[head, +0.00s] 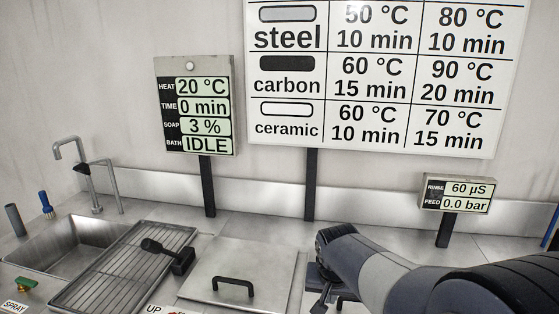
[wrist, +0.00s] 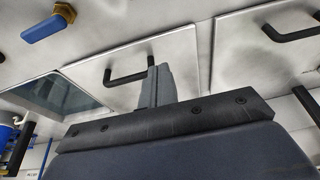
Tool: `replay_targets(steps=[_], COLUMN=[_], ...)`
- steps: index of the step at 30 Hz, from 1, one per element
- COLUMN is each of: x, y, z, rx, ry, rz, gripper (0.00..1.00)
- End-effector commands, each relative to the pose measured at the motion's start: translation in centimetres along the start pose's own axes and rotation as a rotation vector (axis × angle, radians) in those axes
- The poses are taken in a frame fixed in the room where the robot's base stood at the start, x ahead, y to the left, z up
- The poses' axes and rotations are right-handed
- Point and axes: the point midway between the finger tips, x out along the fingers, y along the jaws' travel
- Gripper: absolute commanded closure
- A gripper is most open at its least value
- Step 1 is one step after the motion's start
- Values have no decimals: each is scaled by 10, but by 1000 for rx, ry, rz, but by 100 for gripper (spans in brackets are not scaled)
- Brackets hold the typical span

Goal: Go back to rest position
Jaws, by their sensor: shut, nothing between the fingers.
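My gripper (wrist: 158,84) shows in the wrist view as two grey fingers pressed together, with nothing between them. The fingers stand out past a dark bar, in front of a steel lid (wrist: 105,88) with a black handle (wrist: 130,66). I cannot tell whether they touch the handle. In the head view my arm reaches in from the lower right over the counter, and the fingers are mostly hidden or too small to make out there.
A steel lid (head: 265,257) lies left of my arm. A black-handled thing (head: 168,255) lies on the wire rack (head: 92,283) beside the sink (head: 62,240). A tap (head: 92,185), bath display (head: 195,150), rinse display (head: 457,194) and wall chart (head: 385,135) stand behind. A blue lever (wrist: 45,29) shows above.

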Motion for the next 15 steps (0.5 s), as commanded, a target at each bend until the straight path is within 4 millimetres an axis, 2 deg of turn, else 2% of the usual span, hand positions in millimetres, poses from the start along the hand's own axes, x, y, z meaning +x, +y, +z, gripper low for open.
replay_targets(steps=[14, 15], x=[82, 92], y=[1, 0], z=[-6, -3], rx=[0, -1], ry=[-4, -5], rz=[2, 2], gripper=[100, 100])
